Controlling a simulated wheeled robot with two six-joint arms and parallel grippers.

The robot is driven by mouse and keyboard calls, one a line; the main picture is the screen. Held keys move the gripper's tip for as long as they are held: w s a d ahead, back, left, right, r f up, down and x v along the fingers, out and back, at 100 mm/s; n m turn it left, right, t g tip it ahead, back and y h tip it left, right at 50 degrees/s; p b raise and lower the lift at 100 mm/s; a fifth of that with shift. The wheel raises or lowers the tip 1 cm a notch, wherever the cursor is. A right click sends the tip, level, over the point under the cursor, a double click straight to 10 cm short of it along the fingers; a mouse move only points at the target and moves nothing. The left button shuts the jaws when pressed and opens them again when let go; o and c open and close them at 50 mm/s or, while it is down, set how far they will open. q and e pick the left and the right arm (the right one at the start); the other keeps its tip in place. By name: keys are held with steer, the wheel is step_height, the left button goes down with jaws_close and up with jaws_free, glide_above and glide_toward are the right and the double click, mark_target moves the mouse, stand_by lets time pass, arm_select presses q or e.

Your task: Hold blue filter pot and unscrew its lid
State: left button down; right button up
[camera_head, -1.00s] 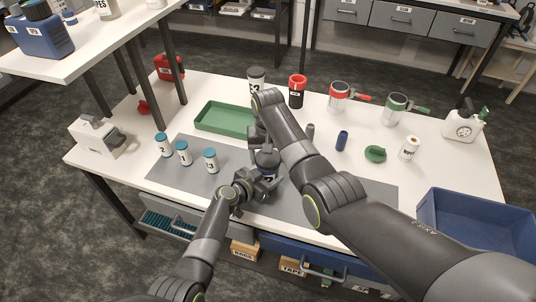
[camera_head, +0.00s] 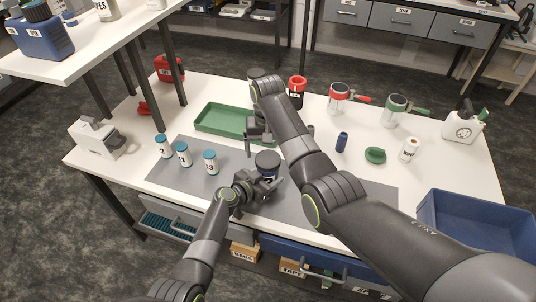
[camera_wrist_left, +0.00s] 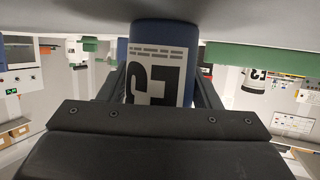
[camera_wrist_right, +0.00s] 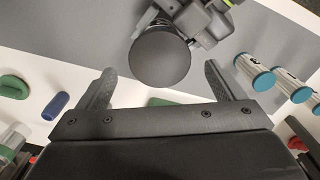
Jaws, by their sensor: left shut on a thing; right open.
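The blue filter pot (camera_head: 268,172) stands upright at the front of the grey mat. Its dark round lid (camera_head: 267,159) sits on top. My left gripper (camera_head: 262,186) is shut around the pot's body from the front left. In the left wrist view the pot (camera_wrist_left: 158,70) shows its white label between the fingers. My right gripper (camera_head: 260,138) is open and empty, just behind and above the lid. In the right wrist view the lid (camera_wrist_right: 160,54) lies beyond the spread fingertips, roughly between them and apart from both. The pot's lower body is hidden there.
A green tray (camera_head: 225,120) lies behind the grey mat (camera_head: 185,182). Several white bottles with blue caps (camera_head: 183,153) stand on the left. A small blue cylinder (camera_head: 342,141) and a green object (camera_head: 375,154) lie to the right. A blue bin (camera_head: 475,215) is at the front right.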

mark_target(268, 158)
steer(key=shift+r, duration=2)
steer(key=shift+c, duration=0.4)
steer(key=shift+f, duration=3.9)
steer(key=c, duration=0.9)
steer(key=o, duration=1)
steer(key=shift+r, duration=2.25)
arm_select(q)
steer(key=shift+c, duration=1.9)
jaws_free()
